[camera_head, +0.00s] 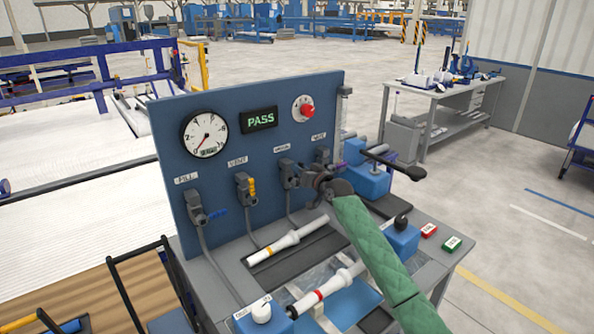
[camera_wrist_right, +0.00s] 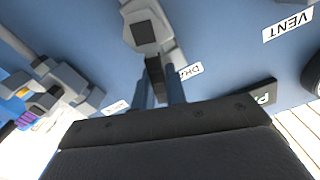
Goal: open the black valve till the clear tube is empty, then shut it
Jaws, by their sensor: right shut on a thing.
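The drain valve (camera_head: 289,173) is on the blue panel, third from the left. In the right wrist view its grey body (camera_wrist_right: 150,35) and short black handle (camera_wrist_right: 155,78) show close up, beside a partly hidden label that begins "DRA". My right gripper (camera_wrist_right: 160,92) is shut on the black handle. In the head view my right gripper (camera_head: 318,187) is at this valve, and its green-sleeved arm comes from the lower right. A pale upright strip (camera_head: 344,115) at the panel's right edge may be the clear tube; its level cannot be made out. My left gripper is out of view.
The blue panel (camera_head: 240,110) carries a gauge (camera_head: 205,134), a green "PASS" display (camera_head: 259,119) and a red knob (camera_head: 307,110). Valves with blue (camera_head: 217,213), yellow (camera_head: 252,187) and purple (camera_wrist_right: 27,121) handles stand nearby. Two white pipes lie on the bench below.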

